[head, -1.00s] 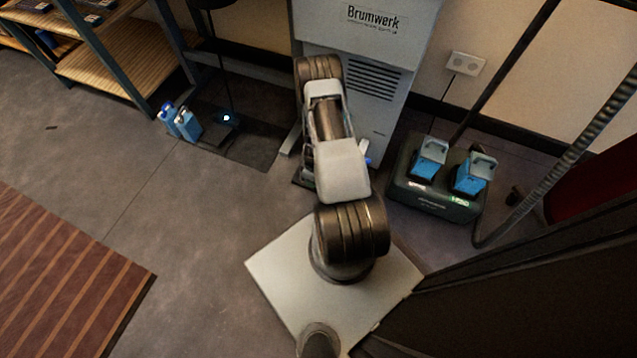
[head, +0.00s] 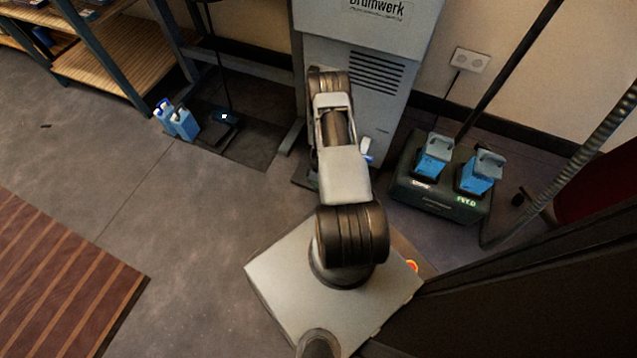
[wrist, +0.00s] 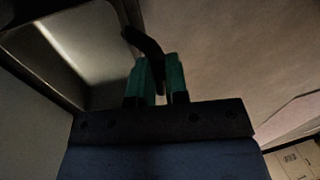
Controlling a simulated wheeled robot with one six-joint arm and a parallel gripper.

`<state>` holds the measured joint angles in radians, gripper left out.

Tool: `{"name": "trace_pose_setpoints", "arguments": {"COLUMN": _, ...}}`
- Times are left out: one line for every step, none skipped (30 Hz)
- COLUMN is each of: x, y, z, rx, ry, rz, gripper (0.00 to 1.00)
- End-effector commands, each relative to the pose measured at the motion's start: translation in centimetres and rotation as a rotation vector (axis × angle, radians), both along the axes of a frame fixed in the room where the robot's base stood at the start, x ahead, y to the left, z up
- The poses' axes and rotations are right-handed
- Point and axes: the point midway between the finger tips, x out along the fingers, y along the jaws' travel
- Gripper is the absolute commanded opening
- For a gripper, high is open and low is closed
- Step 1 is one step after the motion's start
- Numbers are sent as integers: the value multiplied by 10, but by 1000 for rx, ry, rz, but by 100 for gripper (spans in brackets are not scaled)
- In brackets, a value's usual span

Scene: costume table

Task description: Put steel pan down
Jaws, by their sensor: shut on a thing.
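In the wrist view my gripper (wrist: 160,78) has two green fingers, shut on the steel pan, whose dark curved handle (wrist: 143,42) rises between and past the fingertips. A smooth grey metal surface with a bright streak (wrist: 85,40) fills the upper left of that view. In the head view my arm hides the gripper and the pan, so I cannot tell what lies under the pan.
A grey Brumwerk cabinet (head: 385,100) stands behind my arm. A dark charger (head: 436,197) with two blue packs is to its right. Blue-and-white containers (head: 184,123) stand on the floor at left, near a wooden shelf (head: 110,65). A striped rug (head: 60,270) lies front left; floor between is clear.

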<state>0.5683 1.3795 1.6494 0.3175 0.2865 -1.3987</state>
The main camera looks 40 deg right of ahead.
Motion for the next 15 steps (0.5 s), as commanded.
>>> {"name": "trace_pose_setpoints", "arguments": {"x": 0, "y": 0, "z": 1, "rx": 0, "ry": 0, "rz": 0, "gripper": 0}}
{"name": "trace_pose_setpoints", "arguments": {"x": 0, "y": 0, "z": 0, "rx": 0, "ry": 0, "rz": 0, "gripper": 0}}
{"name": "trace_pose_setpoints", "arguments": {"x": 0, "y": 0, "z": 0, "rx": 0, "ry": 0, "rz": 0, "gripper": 0}}
{"name": "trace_pose_setpoints", "arguments": {"x": 0, "y": 0, "z": -1, "rx": 0, "ry": 0, "rz": 0, "gripper": 0}}
{"name": "trace_pose_setpoints", "arguments": {"x": 0, "y": 0, "z": -1, "rx": 0, "ry": 0, "rz": 0, "gripper": 16}}
{"name": "trace_pose_setpoints", "arguments": {"x": 0, "y": 0, "z": 0, "rx": 0, "ry": 0, "rz": 0, "gripper": 20}}
{"name": "trace_pose_setpoints", "arguments": {"x": 0, "y": 0, "z": 0, "rx": 0, "ry": 0, "rz": 0, "gripper": 23}}
{"name": "trace_pose_setpoints", "arguments": {"x": 0, "y": 0, "z": 0, "rx": 0, "ry": 0, "rz": 0, "gripper": 26}}
{"name": "trace_pose_setpoints", "arguments": {"x": 0, "y": 0, "z": 0, "rx": 0, "ry": 0, "rz": 0, "gripper": 30}}
{"name": "trace_pose_setpoints", "arguments": {"x": 0, "y": 0, "z": 0, "rx": 0, "ry": 0, "rz": 0, "gripper": 33}}
{"name": "trace_pose_setpoints", "arguments": {"x": 0, "y": 0, "z": 0, "rx": 0, "ry": 0, "rz": 0, "gripper": 35}}
{"name": "trace_pose_setpoints", "arguments": {"x": 0, "y": 0, "z": 0, "rx": 0, "ry": 0, "rz": 0, "gripper": 39}}
{"name": "trace_pose_setpoints", "arguments": {"x": 0, "y": 0, "z": 0, "rx": 0, "ry": 0, "rz": 0, "gripper": 40}}
{"name": "trace_pose_setpoints", "arguments": {"x": 0, "y": 0, "z": 0, "rx": 0, "ry": 0, "rz": 0, "gripper": 40}}
{"name": "trace_pose_setpoints", "arguments": {"x": 0, "y": 0, "z": 0, "rx": 0, "ry": 0, "rz": 0, "gripper": 40}}
